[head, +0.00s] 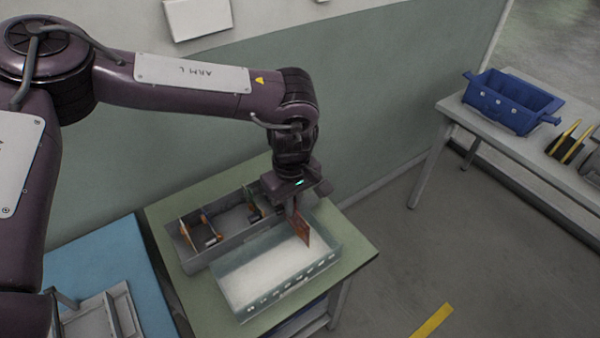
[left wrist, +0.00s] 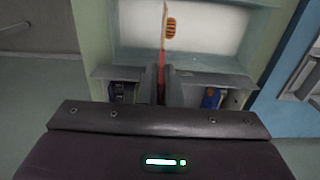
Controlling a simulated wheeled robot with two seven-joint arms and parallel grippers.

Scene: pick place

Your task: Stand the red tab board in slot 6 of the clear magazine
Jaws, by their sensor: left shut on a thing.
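The red tab board (head: 302,230) is upright, gripped by its top edge in my left gripper (head: 291,207). In the left wrist view the board (left wrist: 162,62) shows nearly edge-on between the two fingers (left wrist: 161,82). The clear magazine (head: 238,299) is an open box with a white floor and a row of small marks along its front wall. The board hangs over the right part of the magazine. I cannot tell whether its lower edge is in a slot, and the slot numbers are too small to read. My right gripper is not in view.
A grey divided bin (head: 193,262) with several boards stands behind the magazine on the green table (head: 352,258). A blue surface (head: 95,262) with a grey tray lies to the left. A blue crate (head: 508,112) stands on a far bench. The magazine's left part looks empty.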

